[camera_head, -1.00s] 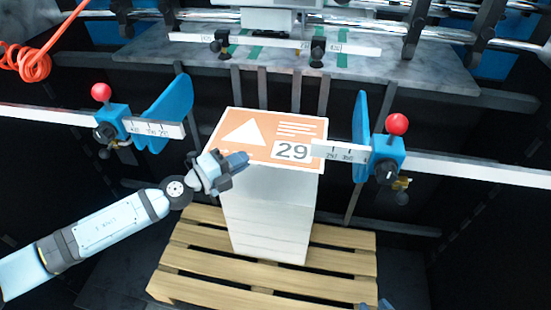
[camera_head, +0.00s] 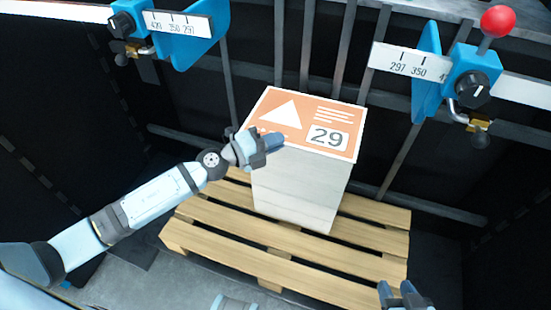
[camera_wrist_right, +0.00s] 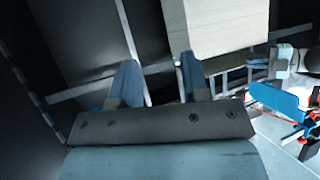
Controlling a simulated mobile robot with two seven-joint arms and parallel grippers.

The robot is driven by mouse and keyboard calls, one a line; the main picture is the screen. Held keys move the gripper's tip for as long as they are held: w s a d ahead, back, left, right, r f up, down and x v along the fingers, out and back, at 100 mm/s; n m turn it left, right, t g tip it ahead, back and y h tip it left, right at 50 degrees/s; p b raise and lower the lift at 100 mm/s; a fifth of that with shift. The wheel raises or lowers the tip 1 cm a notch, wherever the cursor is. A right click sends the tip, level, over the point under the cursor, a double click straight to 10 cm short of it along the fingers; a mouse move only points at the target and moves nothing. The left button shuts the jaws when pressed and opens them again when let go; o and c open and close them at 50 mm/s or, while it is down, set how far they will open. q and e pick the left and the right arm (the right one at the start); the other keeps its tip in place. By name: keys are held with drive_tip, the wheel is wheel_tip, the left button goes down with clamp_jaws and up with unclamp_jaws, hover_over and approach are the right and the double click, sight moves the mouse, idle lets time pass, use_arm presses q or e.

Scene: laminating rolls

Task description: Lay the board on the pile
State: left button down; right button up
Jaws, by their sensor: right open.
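An orange board (camera_head: 285,123) with a white triangle and the number 29 lies flat on top of a pale, block-like pile (camera_head: 297,188). The pile stands on a wooden pallet (camera_head: 240,243). My left gripper (camera_head: 268,143) is at the board's left front edge, overlapping it in the head view. Whether its fingers are parted or grip the edge cannot be made out. My right gripper (camera_head: 402,292) is low at the right, apart from the pile. In the right wrist view its fingers (camera_wrist_right: 160,82) are apart with nothing between them, and the pile (camera_wrist_right: 215,25) shows beyond.
Two blue side stops with scale bars stand behind the pile, the left stop (camera_head: 205,35) and the right stop (camera_head: 428,75). The right one carries a red knob (camera_head: 498,20). Dark frame walls enclose the sides.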

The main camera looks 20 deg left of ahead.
use_arm(q)
wheel_tip(320, 180, down, 4)
drive_tip(key=b, duration=0.3)
drive_tip(key=shift+f, duration=0.2)
drive_tip(key=c, duration=1.4)
unclamp_jaws()
drive_tip(key=shift+o, duration=0.2)
use_arm(e)
drive_tip(key=shift+a+f, duration=0.15)
drive_tip(key=shift+a, duration=0.15)
